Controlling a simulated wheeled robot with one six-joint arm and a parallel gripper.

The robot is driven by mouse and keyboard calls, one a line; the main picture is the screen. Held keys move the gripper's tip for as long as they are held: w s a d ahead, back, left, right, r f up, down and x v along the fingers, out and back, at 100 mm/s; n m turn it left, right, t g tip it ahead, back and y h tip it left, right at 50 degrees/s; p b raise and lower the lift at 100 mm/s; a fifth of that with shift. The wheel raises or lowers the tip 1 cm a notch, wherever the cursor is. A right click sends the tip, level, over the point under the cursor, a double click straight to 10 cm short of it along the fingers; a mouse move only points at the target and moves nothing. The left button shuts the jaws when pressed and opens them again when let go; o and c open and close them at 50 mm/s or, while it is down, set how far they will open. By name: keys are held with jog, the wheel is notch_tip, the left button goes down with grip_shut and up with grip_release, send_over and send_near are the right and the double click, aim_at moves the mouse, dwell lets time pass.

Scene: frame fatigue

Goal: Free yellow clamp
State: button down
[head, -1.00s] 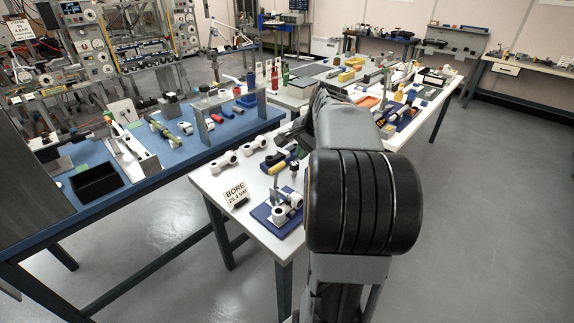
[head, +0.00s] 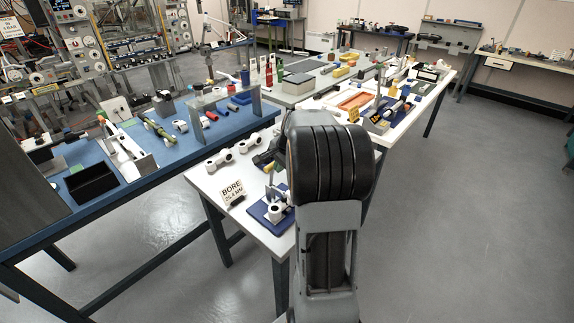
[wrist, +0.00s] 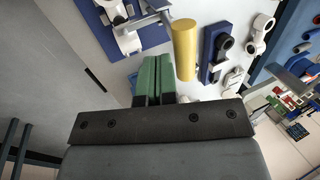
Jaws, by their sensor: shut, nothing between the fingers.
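In the wrist view my gripper (wrist: 151,66) shows two green fingers pressed together, shut and empty. A yellow cylinder (wrist: 185,50) stands out just right of the fingertips, apart from them as far as I can tell. I cannot tell whether it is the yellow clamp or part of it. In the head view a small yellow piece (head: 270,168) shows beside my arm on the white table (head: 213,184). My arm hides much of that spot and the fingertips there.
White connecting parts (head: 219,160) lie behind. The blue bench (head: 150,178) on the left holds a black bin (head: 92,182). Floor to the right is clear.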

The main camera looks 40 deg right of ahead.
jog(key=shift+w, duration=0.25)
dwell(0.3)
